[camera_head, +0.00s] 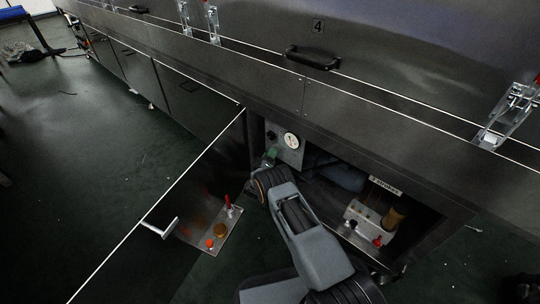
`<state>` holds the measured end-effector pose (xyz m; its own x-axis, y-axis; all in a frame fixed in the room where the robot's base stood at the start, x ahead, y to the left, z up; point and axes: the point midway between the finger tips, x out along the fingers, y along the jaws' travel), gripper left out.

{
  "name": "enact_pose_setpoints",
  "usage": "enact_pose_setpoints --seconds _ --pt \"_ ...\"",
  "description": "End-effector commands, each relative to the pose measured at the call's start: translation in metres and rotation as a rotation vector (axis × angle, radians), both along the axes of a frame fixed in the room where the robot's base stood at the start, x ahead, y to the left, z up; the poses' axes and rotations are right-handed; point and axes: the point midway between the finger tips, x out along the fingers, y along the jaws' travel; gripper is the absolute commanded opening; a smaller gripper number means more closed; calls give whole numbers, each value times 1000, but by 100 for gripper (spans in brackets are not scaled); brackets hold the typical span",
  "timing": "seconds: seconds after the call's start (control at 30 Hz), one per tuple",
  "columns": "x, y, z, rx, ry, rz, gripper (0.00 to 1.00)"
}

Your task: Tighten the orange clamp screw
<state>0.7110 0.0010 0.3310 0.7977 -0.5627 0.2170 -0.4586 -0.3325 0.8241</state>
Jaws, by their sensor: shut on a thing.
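A metal plate (193,240) by the open door bears an orange knob (210,243), which may be the clamp screw. A brown round part (221,230) and an upright red-tipped part (229,208) stand on it too. A second plate (351,238) in the cabinet has a red knob (378,241), a black knob (353,224) and a tan cylinder (395,216). I cannot tell for sure which is the clamp screw. My grey arm reaches up into the cabinet opening. I cannot make out my gripper's fingers or anything between them.
The open cabinet door (150,250) with its pale handle (160,228) lies left of my arm. A gauge (291,140) sits on a small panel behind my arm, with a small green part (271,153) beside it. The dryer's long front edge runs above; dark floor lies left.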

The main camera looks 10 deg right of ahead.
Motion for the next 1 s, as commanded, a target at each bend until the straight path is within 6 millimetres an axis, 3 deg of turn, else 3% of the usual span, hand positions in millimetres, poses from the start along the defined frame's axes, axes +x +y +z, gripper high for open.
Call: enact_pose_setpoints --seconds 0.7,1.0 --pt "3 4 -3 398 -547 6 23" --pt "5 5 -3 504 -692 6 23"
